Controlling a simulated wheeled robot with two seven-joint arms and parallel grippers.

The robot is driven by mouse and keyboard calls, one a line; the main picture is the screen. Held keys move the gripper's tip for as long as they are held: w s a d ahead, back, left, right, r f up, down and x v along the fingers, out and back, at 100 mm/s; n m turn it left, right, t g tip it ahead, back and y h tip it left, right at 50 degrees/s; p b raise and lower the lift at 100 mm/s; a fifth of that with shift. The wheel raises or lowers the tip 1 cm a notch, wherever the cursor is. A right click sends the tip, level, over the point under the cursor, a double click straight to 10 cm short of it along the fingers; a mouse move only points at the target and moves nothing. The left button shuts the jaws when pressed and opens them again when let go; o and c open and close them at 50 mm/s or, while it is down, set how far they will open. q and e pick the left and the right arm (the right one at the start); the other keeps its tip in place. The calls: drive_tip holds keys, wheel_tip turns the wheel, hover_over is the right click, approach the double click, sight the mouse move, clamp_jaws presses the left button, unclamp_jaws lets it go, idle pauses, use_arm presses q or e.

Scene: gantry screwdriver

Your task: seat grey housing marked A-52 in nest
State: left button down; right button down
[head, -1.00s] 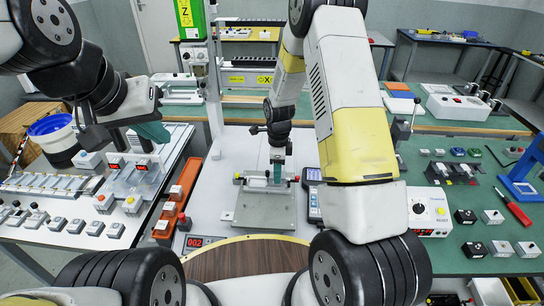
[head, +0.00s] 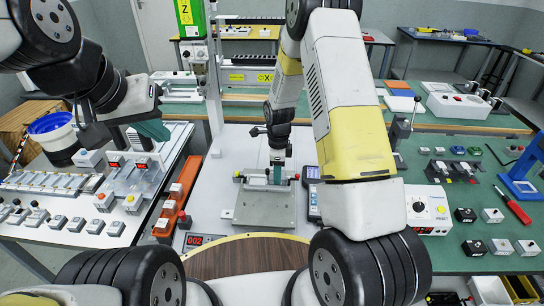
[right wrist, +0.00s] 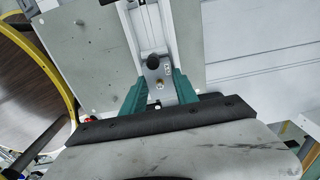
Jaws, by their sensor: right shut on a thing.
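My right gripper (head: 277,174) points down at the fixture with the nest (head: 264,209), a grey metal plate on the white bench. In the right wrist view, its green fingers (right wrist: 158,92) are shut on a light grey housing (right wrist: 165,70), with a dark round knob and a small brass screw showing there. The fingers hide most of the housing; I cannot read its A-52 mark or tell whether it is fully down in the nest. My left gripper (head: 152,131) hangs at the left above a clear fixture; its jaw gap is not clear.
A row of grey housings (head: 72,224) lies on the left bench beside a long tray (head: 60,182). An orange bin rail (head: 176,205) and a handheld device (head: 313,200) flank the nest plate. A red display (head: 195,239) stands in front.

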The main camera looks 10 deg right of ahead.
drive_tip(key=shift+f, duration=0.15)
drive_tip(key=c, duration=0.9)
unclamp_jaws()
drive_tip(key=shift+o, duration=0.2)
wheel_tip(320, 180, up, 8)
drive_tip(key=shift+f, duration=0.15)
